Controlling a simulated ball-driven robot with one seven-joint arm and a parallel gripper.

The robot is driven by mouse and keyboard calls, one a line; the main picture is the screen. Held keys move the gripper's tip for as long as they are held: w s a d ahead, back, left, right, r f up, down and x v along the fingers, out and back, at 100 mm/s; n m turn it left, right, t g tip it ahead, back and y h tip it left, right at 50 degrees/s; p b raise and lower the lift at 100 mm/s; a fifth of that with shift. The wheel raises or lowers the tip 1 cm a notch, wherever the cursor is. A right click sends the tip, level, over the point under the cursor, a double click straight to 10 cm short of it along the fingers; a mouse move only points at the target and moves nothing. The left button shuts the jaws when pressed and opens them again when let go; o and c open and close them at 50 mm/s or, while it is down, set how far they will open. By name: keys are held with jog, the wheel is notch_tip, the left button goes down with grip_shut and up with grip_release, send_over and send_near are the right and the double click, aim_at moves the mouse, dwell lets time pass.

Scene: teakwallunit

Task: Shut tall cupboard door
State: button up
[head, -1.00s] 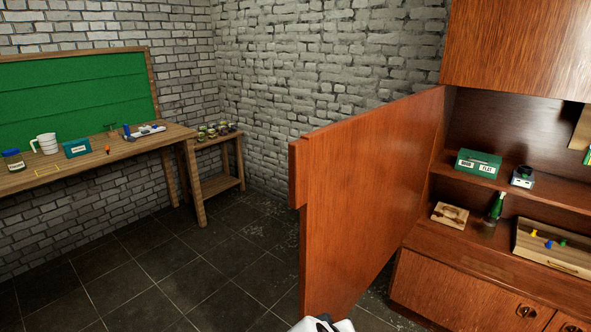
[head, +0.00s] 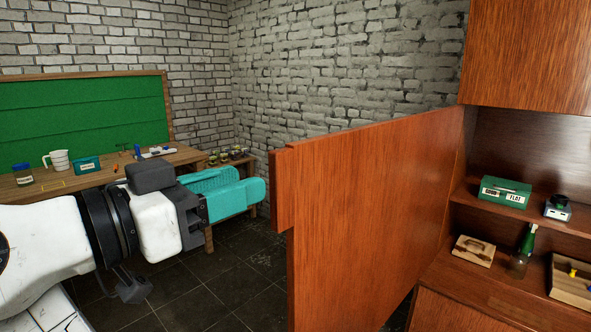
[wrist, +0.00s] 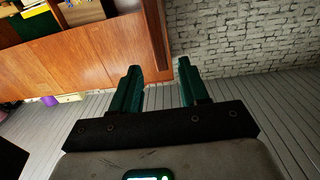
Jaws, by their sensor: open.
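The tall cupboard door (head: 365,215) is a large reddish teak panel in the head view. It stands open, swung out from the wall unit, with its free edge on the left and its far side hidden. My gripper (head: 262,191) has teal fingers and is just left of that free edge, pointing right. The depth gap to the door cannot be judged, and no contact shows. In the wrist view the two green fingers (wrist: 159,66) are apart with nothing between them. Teak panelling (wrist: 100,60) lies beyond them to the left; I cannot tell whether it includes the door.
The wall unit's shelves at right hold a green box (head: 505,192), a bottle (head: 521,252) and a wooden tray (head: 574,284). A workbench (head: 110,172) with small items stands behind my arm at left. A brick wall closes the back. Dark floor shows between bench and door.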

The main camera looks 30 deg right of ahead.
aim_at(289, 169)
jog(key=x, duration=0.9)
jog(key=shift+w+d+f, duration=0.1)
jog(key=shift+d, duration=0.25)
jog(key=shift+c, duration=0.3)
grip_shut()
